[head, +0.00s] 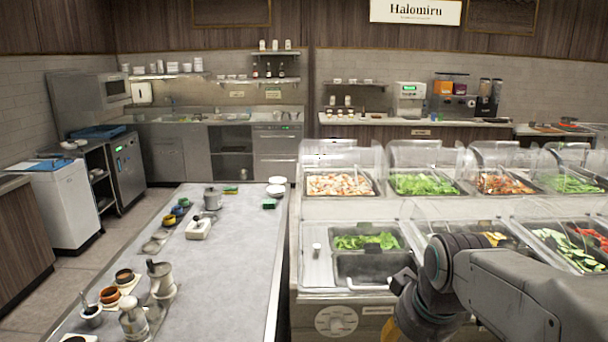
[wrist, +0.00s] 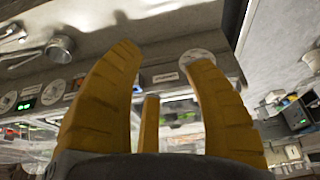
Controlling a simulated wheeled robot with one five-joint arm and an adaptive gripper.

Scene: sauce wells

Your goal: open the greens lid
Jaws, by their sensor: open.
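Leafy greens (head: 367,241) show in a metal well at the front left of the salad bar, above an empty dark well. Left of them is a flat pale panel (head: 317,270) with a small white knob (head: 317,248); I cannot tell whether it is a lid. More greens (head: 424,184) lie in a back-row well under a raised clear cover (head: 414,154). I cannot tell which cover is the greens lid. My gripper (wrist: 165,60) is open and empty in the wrist view, its yellow-brown fingers apart. In the head view it is low, in front of the counter, mostly hidden by my arm.
Other wells with clear covers, such as the shredded mix (head: 340,184), fill the bar. A long grey table (head: 235,265) with jars and pots stands at left. Floor (head: 105,240) is clear farther left.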

